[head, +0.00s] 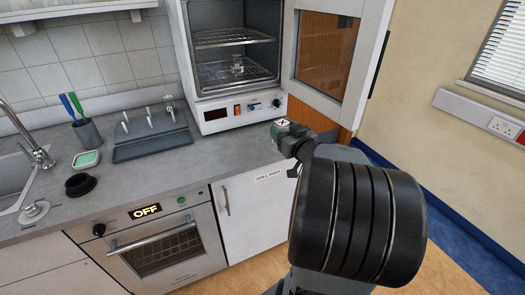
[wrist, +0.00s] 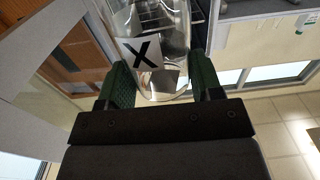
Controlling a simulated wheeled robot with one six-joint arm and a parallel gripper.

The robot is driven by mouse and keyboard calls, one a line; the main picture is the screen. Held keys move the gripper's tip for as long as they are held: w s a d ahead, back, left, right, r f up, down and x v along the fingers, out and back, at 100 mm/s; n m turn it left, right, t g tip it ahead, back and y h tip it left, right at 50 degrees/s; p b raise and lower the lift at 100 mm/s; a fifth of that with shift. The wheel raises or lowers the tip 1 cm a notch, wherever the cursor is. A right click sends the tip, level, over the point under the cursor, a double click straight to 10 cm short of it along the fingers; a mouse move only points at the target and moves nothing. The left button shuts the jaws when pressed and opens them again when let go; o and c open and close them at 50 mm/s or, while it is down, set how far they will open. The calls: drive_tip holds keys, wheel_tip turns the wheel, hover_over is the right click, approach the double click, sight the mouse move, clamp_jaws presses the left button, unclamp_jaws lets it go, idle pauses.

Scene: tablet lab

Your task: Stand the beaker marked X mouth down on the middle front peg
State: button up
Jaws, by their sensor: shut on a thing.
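My gripper (head: 290,134) is shut on the clear glass beaker marked X and holds it in the air before the counter's right end. In the wrist view the beaker (wrist: 163,75) sits between the green finger pads, its white X label (wrist: 146,52) facing the camera. In the head view its X label (head: 282,123) shows at the gripper's tip; which way the mouth points I cannot tell. The grey peg rack (head: 135,152) stands on the counter, left of the gripper. Its middle front peg (head: 150,122) looks bare. A glass piece (head: 169,104) is at the rack's back right.
An oven (head: 215,115) stands open behind the gripper, a glass vessel (head: 238,65) on its shelf and its door (head: 325,50) swung right. Left of the rack are a brush cup (head: 88,134), a green-topped dish (head: 86,159) and a black item (head: 80,185). Counter before the rack is clear.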

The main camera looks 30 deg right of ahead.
drive_tip(key=shift+w+d, duration=0.25)
drive_tip(key=shift+d, duration=0.05)
drive_tip(key=shift+w+d+f, duration=0.5)
drive_tip(key=shift+w+f, duration=1.55)
drive_tip(key=shift+w, duration=0.05)
drive_tip(key=shift+w+d+f, duration=0.55)
drive_tip(key=shift+w+f, duration=1.55)
drive_tip(key=shift+w+d+f, duration=0.5)
drive_tip(key=shift+w+f, duration=1.55)
drive_tip(key=shift+w, duration=0.05)
drive_tip(key=shift+f, duration=0.1)
drive_tip(key=shift+f+b, duration=0.15)
drive_tip(key=shift+b, duration=0.2)
drive_tip(key=o, duration=0.9)
drive_tip(key=shift+o, duration=0.2)
